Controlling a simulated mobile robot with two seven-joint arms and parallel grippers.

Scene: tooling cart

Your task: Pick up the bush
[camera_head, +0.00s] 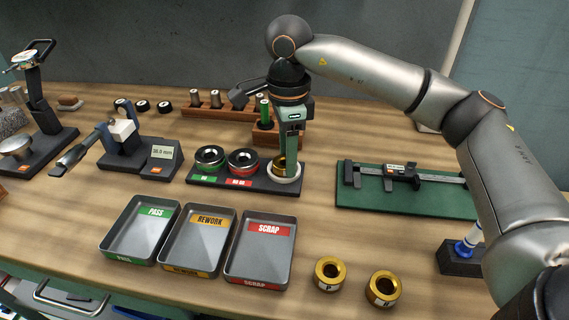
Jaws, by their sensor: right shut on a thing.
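A brass bush (278,164) stands in the pale round seat (289,179) at the right end of a dark gauge block (215,175). My right gripper (287,168) points down over that seat and is shut on this bush. The fingers hide much of the bush, and I cannot tell whether it is raised. Two other brass bushes stand on the wood in front, one on the left (330,272) and one on the right (383,288). My left gripper is not in view.
Green pass tray (115,222), yellow rework tray (173,225) and red scrap tray (236,245) stand in front, empty. A caliper (400,173) lies on a green mat (380,200) at right. A micrometer stand (125,150) is at left. Wooden blocks stand behind my gripper.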

